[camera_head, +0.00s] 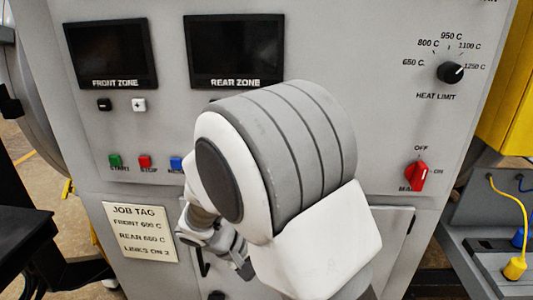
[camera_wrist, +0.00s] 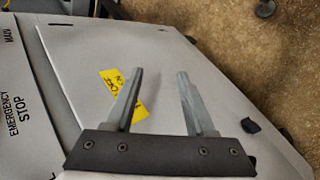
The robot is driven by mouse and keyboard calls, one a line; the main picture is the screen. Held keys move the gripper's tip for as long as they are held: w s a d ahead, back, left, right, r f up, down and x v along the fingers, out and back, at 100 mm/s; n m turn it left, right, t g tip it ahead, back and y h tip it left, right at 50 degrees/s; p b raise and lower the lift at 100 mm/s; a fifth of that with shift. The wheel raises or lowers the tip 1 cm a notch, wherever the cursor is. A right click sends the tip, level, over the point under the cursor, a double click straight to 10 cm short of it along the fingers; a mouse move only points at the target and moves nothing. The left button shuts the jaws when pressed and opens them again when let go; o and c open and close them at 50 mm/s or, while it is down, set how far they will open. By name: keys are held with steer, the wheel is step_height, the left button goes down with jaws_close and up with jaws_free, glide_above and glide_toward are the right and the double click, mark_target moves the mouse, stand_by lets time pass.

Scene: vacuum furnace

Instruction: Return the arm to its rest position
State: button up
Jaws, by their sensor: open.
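My arm (camera_head: 290,150) rises in the middle of the head view, its white and grey links bent in front of the furnace's grey control panel (camera_head: 330,110). My gripper (camera_head: 240,262) shows only partly at the lower left of the arm, near the lower panel. In the wrist view my gripper (camera_wrist: 160,80) has its two grey fingers spread apart with nothing between them. Behind the fingers lie a light grey surface (camera_wrist: 85,60) and a yellow label (camera_wrist: 122,90). I cannot tell how far the fingers are from that surface.
The panel carries a red main switch (camera_head: 416,176), a heat limit knob (camera_head: 450,72) pointing near 1250 C and a job tag (camera_head: 140,231). A yellow cable plug (camera_head: 514,268) stands at the right. A dark bench (camera_head: 25,245) is at lower left. Bare floor (camera_wrist: 235,50) shows in the wrist view.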

steer(key=s+d+r+m+t+y+p, duration=0.1)
steer(key=s+d+r+y, duration=0.1)
steer(key=s+d+r, duration=0.2)
steer(key=s+d+r+m+t+y+p, duration=0.1)
steer(key=s+d+r+m+y, duration=0.1)
steer(key=s+r, duration=0.4)
steer(key=s+d+r+m+t+y+p, duration=0.1)
steer(key=s+d+r+y, duration=0.3)
steer(key=r, duration=0.7)
steer(key=shift+s+d, duration=0.55)
steer(key=shift+d, duration=0.35)
steer(key=shift+r, duration=0.1)
